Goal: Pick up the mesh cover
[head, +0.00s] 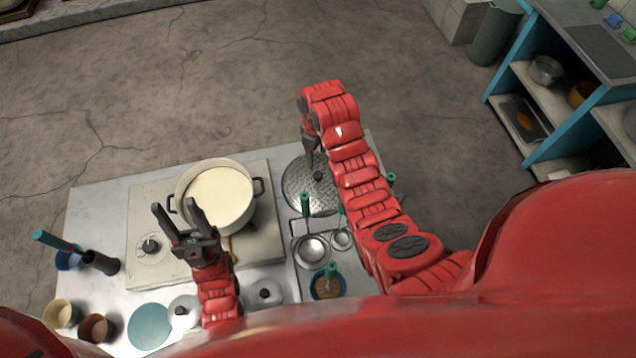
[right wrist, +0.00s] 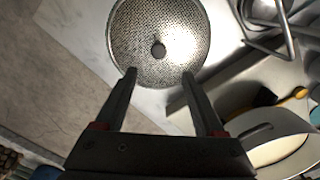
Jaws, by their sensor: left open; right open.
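The mesh cover (head: 302,187) is a round, grey perforated disc with a dark central knob, lying on the table right of the pot. In the right wrist view the mesh cover (right wrist: 150,25) lies ahead of the fingertips, its knob between their lines. My right gripper (head: 311,160) is over the cover's far part in the head view, partly hidden by its own arm. In the right wrist view my right gripper (right wrist: 158,76) is open with nothing between its fingers. My left gripper (head: 176,214) is open and empty, in front of the milk pot's left side.
A pot of milk (head: 218,195) stands on the hob (head: 150,215) left of the cover. Ladles and strainers (head: 312,248) with green handles are near the cover's front edge. Small pots, cups and a blue-green disc (head: 151,326) fill the table's front left.

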